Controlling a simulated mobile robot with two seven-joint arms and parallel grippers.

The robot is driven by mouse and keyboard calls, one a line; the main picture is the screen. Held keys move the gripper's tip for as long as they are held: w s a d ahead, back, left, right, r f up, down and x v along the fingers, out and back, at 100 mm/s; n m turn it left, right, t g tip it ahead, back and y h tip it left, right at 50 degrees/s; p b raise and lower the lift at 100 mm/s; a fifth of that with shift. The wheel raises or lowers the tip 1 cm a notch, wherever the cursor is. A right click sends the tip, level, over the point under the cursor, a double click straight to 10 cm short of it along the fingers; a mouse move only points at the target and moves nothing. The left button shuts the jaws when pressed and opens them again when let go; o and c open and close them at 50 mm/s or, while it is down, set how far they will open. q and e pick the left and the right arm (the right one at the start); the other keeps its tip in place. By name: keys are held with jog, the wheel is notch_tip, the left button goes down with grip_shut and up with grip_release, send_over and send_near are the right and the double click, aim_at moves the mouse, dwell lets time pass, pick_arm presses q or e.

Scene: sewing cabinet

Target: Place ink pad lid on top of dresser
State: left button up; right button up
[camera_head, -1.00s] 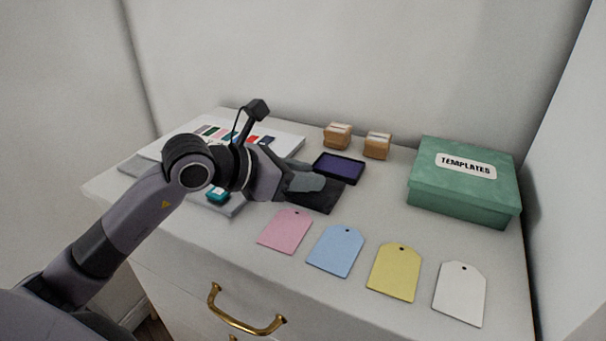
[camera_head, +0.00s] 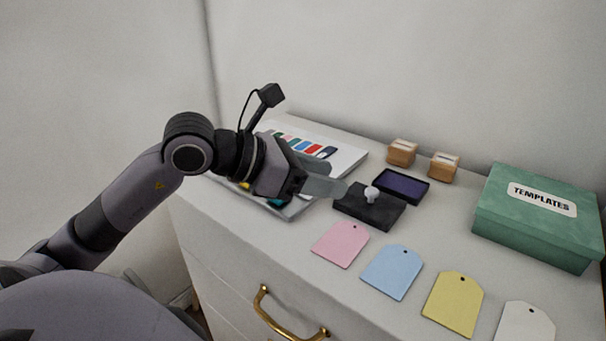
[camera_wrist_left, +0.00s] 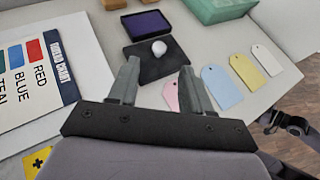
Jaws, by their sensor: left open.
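The ink pad lid (camera_head: 369,208) is a flat black square with a white round knob. It lies on the white dresser top (camera_head: 290,236), beside the open ink pad (camera_head: 401,187) with its purple surface. My left gripper (camera_head: 335,178) is open and empty, raised to the left of the lid. In the left wrist view, the lid (camera_wrist_left: 157,62) lies just beyond my two spread fingertips (camera_wrist_left: 160,72), with the knob roughly between them. My right gripper does not show.
Pink, blue, yellow and white tags (camera_head: 392,272) lie along the front. A green templates box (camera_head: 540,216) stands at the right and two wooden stamps (camera_head: 402,152) at the back. A colour chart (camera_head: 345,152) lies behind my left gripper.

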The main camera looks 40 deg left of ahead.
pick_arm(q)
jog(key=shift+v, duration=1.45)
jog(key=shift+s+a+r+b, duration=0.1)
jog(key=shift+s+b, duration=0.05)
jog(key=shift+b, duration=0.15)
jog(key=shift+s, duration=0.1)
